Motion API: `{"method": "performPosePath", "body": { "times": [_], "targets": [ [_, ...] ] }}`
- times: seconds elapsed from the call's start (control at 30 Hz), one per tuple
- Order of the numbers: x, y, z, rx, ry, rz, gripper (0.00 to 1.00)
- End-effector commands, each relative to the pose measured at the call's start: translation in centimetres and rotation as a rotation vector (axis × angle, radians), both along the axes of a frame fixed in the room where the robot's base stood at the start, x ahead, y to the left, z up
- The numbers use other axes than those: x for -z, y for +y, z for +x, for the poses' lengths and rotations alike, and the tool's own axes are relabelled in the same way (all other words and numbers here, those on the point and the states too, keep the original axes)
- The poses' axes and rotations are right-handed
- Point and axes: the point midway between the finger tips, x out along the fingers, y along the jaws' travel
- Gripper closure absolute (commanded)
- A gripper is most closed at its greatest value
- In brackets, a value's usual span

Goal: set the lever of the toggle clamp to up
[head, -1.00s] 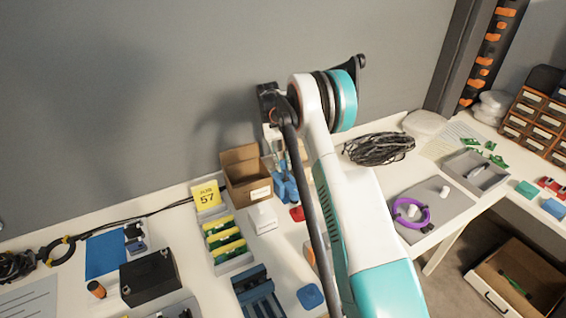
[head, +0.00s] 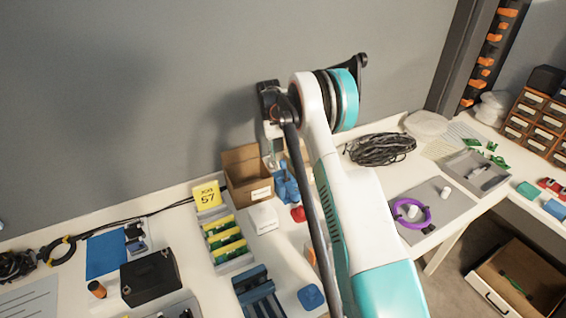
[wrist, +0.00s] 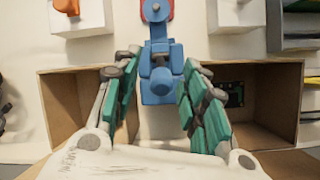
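The blue toggle clamp (head: 286,186) stands on the white table beside the open cardboard box, partly hidden by my arm. A red piece (head: 298,214), apparently its lever grip, is low in front of it. In the wrist view the blue clamp (wrist: 160,85) is in the middle, with the red piece (wrist: 155,8) cut off at the top edge. My gripper (wrist: 160,100) has its teal fingers apart, one on each side of the blue part. A gap shows at the left finger; I cannot tell whether the right finger touches. In the head view my gripper (head: 271,157) hangs above and behind the clamp.
The open cardboard box (head: 247,183) stands close to the clamp's left. A white block (head: 263,218) and a tray with yellow-topped green parts (head: 228,262) lie in front. A black cable coil (head: 380,149) lies to the right. The grey wall (head: 150,90) rises behind the table.

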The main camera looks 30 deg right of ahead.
Motion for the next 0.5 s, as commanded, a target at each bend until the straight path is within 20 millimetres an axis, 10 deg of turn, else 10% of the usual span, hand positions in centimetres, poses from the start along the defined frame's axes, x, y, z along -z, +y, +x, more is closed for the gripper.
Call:
{"method": "performPosePath", "body": {
  "times": [0.5],
  "targets": [
    [-8.3, 0.0, 0.0, 0.000, -0.001, 0.000, 0.60]
  ]
}}
